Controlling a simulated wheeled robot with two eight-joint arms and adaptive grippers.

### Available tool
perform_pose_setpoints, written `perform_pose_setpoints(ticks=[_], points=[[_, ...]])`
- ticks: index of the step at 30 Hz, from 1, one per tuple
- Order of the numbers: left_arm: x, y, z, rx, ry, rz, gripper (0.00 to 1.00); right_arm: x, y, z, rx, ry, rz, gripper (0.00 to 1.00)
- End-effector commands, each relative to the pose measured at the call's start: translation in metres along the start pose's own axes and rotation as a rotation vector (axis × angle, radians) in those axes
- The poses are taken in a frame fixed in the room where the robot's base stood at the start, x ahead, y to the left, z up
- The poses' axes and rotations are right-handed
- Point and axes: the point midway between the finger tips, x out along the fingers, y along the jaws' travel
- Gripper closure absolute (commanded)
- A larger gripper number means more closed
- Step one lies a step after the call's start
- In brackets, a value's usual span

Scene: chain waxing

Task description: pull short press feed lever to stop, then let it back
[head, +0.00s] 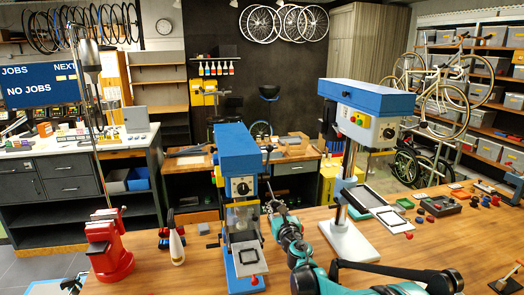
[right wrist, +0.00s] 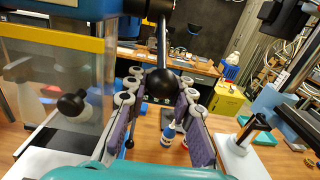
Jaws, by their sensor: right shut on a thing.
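The short press (head: 238,150) has a blue head and stands left of the taller press. In the right wrist view, its feed lever (right wrist: 161,48) is a rod ending in a black ball knob (right wrist: 162,86). My right gripper (head: 272,207) is at the press's right side. In the right wrist view its two padded fingers (right wrist: 160,106) are on either side of the knob, shut on it. In the head view the knob is hidden by the gripper. A small teal and dark piece (head: 75,285) at the bottom left edge seems to be my left gripper; its jaws are unclear.
The tall press (head: 368,98) stands close on the right. A second black knob (right wrist: 72,103) sits before the short press's clear guard (right wrist: 50,75). A red stand (head: 108,250) and a bottle (head: 175,243) are left on the wooden table (head: 330,277).

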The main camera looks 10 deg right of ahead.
Motion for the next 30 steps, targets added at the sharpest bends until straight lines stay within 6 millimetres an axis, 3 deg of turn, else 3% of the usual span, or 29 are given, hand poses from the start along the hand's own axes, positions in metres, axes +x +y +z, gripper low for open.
perform_pose_setpoints(ticks=[30], points=[[0.0087, 0.0, 0.0063, 0.0, 0.0, 0.0, 1.0, 0.008, -0.0008, -0.0088, 0.0, 0.0, -0.003, 1.0]])
